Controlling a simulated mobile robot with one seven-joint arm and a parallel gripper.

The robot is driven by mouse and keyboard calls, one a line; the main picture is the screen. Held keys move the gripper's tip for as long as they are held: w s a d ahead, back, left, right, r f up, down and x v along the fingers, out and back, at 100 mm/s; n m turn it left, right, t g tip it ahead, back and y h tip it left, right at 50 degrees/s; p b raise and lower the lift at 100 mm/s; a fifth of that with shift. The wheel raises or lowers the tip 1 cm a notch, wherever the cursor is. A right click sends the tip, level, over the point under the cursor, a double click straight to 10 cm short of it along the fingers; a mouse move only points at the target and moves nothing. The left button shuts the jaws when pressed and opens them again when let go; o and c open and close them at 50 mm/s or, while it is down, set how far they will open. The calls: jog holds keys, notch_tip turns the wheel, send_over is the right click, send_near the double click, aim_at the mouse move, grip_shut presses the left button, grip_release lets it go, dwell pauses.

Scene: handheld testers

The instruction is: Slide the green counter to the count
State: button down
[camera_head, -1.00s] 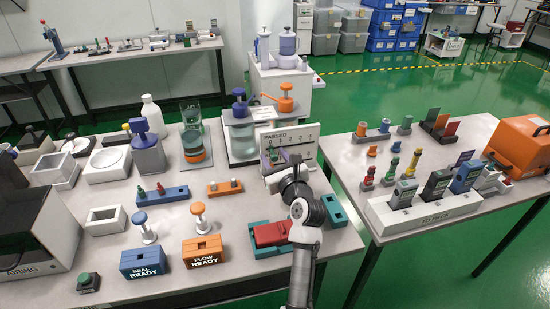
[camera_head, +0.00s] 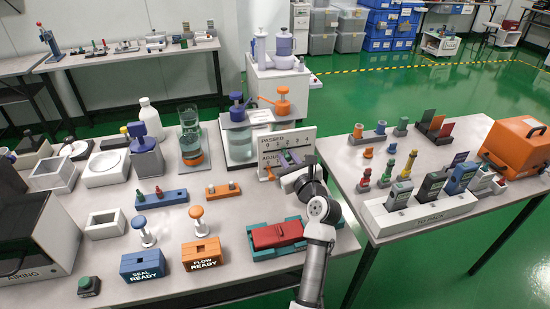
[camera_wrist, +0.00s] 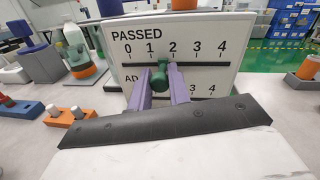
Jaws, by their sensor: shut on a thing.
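A white board (camera_head: 304,136) stands on the table with a PASSED row numbered 0 to 4 above and an ADJUSTED row, partly hidden, below. In the wrist view the board (camera_wrist: 207,28) faces me. A green counter (camera_wrist: 161,72) sits at the upper row's slot, appearing between the 1 and the 2. My gripper (camera_wrist: 161,82) has its two purple fingers shut on the green counter, one on each side. In the head view my gripper (camera_head: 288,160) is at the board's front.
A red case in a teal tray (camera_head: 255,249) lies in front of the board, close to my arm. A glass tank (camera_head: 238,146) with blue and orange pumps stands left of the board. An orange strip (camera_head: 224,190) with pegs lies nearer. A gap separates the right table (camera_head: 345,165).

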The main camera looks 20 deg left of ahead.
jog(key=shift+w+d, duration=0.4)
jog(key=shift+d, duration=0.2)
jog(key=c, duration=1.3)
grip_release()
jog(key=b+v, duration=0.1)
jog(key=v, duration=1.2)
jog(key=shift+s+d+b, duration=0.25)
jog(key=shift+s+b, duration=0.1)
jog(key=shift+b, duration=0.05)
